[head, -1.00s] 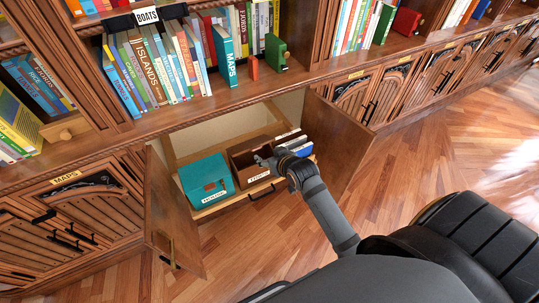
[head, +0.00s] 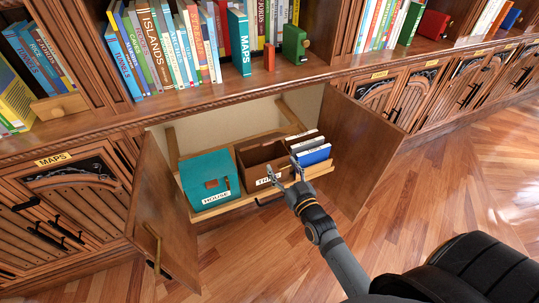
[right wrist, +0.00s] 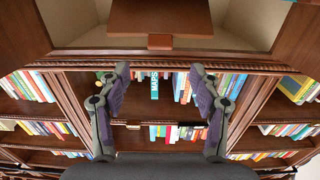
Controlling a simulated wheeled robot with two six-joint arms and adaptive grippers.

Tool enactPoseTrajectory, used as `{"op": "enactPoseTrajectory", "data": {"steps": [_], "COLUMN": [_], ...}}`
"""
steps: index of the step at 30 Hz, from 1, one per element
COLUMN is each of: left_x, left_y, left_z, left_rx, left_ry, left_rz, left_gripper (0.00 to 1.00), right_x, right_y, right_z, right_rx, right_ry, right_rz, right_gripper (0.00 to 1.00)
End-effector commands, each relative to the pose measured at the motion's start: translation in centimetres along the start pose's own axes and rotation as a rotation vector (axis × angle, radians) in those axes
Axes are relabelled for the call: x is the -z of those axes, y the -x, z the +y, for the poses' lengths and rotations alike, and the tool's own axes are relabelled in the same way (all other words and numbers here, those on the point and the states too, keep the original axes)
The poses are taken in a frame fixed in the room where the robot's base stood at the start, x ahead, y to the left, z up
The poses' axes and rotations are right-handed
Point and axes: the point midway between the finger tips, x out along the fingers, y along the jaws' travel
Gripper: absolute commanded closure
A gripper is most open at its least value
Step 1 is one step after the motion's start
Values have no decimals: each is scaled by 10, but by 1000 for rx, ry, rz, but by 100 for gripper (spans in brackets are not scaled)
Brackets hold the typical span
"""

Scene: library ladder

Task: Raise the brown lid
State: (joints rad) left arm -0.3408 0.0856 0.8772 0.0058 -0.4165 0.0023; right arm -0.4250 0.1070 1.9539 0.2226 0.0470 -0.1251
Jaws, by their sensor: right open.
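A brown box (head: 243,163) with a white label, partly covered by my gripper, sits in the low drawer between a teal box (head: 205,172) and several files. Its top looks open and dark inside. In the right wrist view a brown panel (right wrist: 160,15) with a small tab (right wrist: 160,41) on its edge shows at the top; it looks like the brown lid, but I cannot be sure. My right gripper (head: 287,174) is open and empty at the box's front right; its spread fingers (right wrist: 158,98) touch nothing in the wrist view. My left gripper is out of view.
Open cabinet doors stand left (head: 160,215) and right (head: 362,145) of the pulled-out drawer (head: 322,171). The files (head: 312,153) rise close to the right of the brown box. A book shelf ledge (head: 200,107) overhangs above. The wooden floor (head: 470,185) in front is clear.

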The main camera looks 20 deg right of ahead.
Motion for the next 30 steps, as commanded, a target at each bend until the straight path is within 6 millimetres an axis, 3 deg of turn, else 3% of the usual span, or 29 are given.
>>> {"op": "enactPoseTrajectory", "data": {"steps": [5, 12, 18, 29, 30], "left_x": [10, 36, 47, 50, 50], "left_y": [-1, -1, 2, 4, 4], "left_z": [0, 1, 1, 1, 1], "left_rx": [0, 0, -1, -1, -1], "left_ry": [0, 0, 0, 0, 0], "left_rz": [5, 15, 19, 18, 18], "left_gripper": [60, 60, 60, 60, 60], "right_x": [1, 0, 1, 2, 2], "right_y": [-16, -68, -98, -105, -105], "right_z": [0, 0, 0, 0, 0], "right_rx": [0, -1, 0, 0, 0], "right_ry": [0, -1, -1, 0, 0], "right_rz": [2, 1, -2, -3, -3], "right_gripper": [36, 36, 36, 36, 40]}}
